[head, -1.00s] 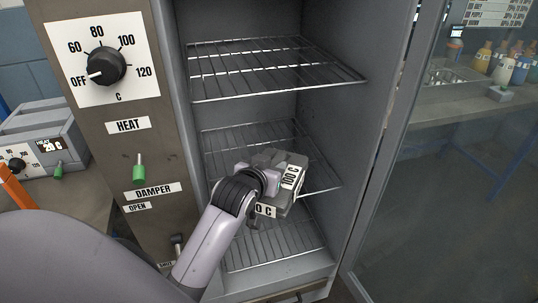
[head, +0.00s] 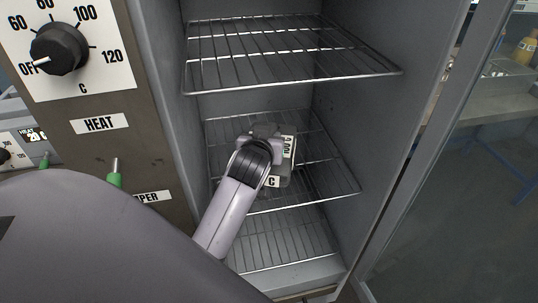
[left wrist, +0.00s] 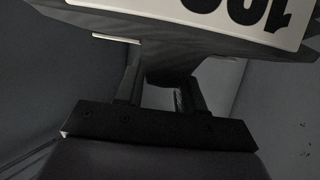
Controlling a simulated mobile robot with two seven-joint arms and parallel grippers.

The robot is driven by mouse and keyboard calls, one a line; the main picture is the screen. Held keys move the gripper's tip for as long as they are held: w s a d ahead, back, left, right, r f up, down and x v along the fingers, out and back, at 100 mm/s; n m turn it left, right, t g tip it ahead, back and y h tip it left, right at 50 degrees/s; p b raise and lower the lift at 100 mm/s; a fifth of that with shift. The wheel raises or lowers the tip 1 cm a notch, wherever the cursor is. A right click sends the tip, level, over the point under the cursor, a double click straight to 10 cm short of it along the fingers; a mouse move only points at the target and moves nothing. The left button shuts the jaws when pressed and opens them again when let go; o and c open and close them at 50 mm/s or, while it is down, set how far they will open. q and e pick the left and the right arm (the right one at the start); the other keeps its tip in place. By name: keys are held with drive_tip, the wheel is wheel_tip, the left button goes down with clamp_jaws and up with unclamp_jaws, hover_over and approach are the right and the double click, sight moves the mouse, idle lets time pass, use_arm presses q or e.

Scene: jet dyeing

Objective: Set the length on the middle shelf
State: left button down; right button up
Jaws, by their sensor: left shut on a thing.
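The length is a grey block-like bundle (head: 287,170) with white labels reading 100 C. In the head view it is inside the open cabinet, over the middle shelf (head: 335,185), a wire rack. I cannot tell whether it touches the wires. My left gripper (head: 264,135) is shut on it, and my forearm hides part of it. In the left wrist view, the bundle (left wrist: 120,28) with its big label fills the top, above the gripper fingers (left wrist: 158,85). My right gripper is not in view.
An empty top rack (head: 290,62) is above and a bottom rack (head: 285,240) below. The cabinet's right wall (head: 385,120) and open glass door (head: 455,190) bound the right side. The control panel (head: 150,100), with its heat dial (head: 58,48) pointing to OFF, stands left.

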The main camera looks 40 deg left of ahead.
use_arm(q)
drive_tip(key=shift+f+b, duration=0.35)
drive_tip(key=shift+f, duration=1.85)
drive_tip(key=shift+f, duration=0.15)
drive_tip(key=c, duration=0.7)
unclamp_jaws()
